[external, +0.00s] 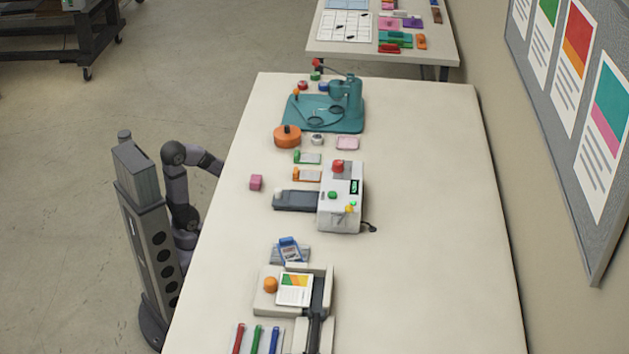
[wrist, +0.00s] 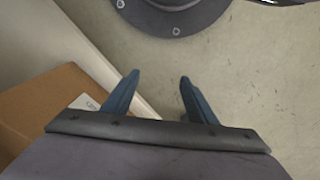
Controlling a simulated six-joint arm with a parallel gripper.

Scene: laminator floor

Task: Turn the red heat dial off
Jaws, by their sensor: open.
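The red heat dial (external: 338,167) is a small red knob on top of the white laminator (external: 338,215), towards its far end, in the external view. The dial's exact setting is too small to read. My gripper (wrist: 158,82) shows in the wrist view with two blue fingers apart and nothing between them. It points at the floor beside the table, well away from the dial. In the external view the gripper itself is hidden behind the table's edge.
The long table (external: 420,220) is clear on its right side. A paper trimmer (external: 318,315) and coloured pens are nearer. A brown box (wrist: 45,110) shows in the wrist view.

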